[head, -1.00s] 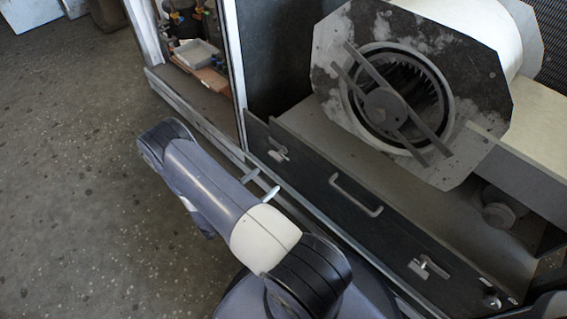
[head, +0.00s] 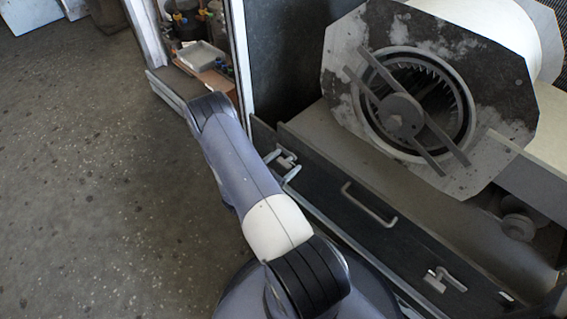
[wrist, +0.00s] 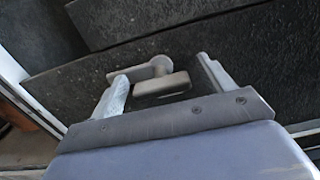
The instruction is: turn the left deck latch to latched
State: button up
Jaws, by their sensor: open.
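The left deck latch (head: 284,162) is a small light metal piece near the left end of the dark front panel. In the wrist view the latch (wrist: 155,72) shows as a round pivot with an arm reaching left and a block below it. My gripper (head: 282,166) is open, with one finger on each side of the latch. In the wrist view my gripper (wrist: 163,88) has its left finger close to the end of the latch arm and its right finger apart from the block. Whether the left finger touches the arm I cannot tell.
The dark panel also bears a pale bar handle (head: 369,205) in its middle and a second latch (head: 444,280) toward the right. The blower housing (head: 430,90) stands above the deck. A shelf with a tray (head: 199,56) is at the upper left. Floor lies open at left.

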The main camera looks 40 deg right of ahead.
jog(key=shift+c, duration=0.6)
jog(key=c, duration=1.3)
jog(key=shift+o, duration=0.2)
jog(key=m+b, duration=0.4)
jog(key=shift+s+f+m, duration=0.1)
jog(key=shift+f+m, duration=0.1)
jog(key=shift+m, duration=0.1)
jog(key=m+b, duration=0.4)
jog(key=m, duration=0.1)
jog(key=shift+s+f+b, duration=0.1)
jog(key=shift+f+b, duration=0.05)
jog(key=shift+b, duration=0.2)
jog(key=m+b, duration=0.4)
jog(key=shift+m, duration=0.4)
jog(key=shift+m+b, duration=0.8)
jog(key=shift+m, duration=0.9)
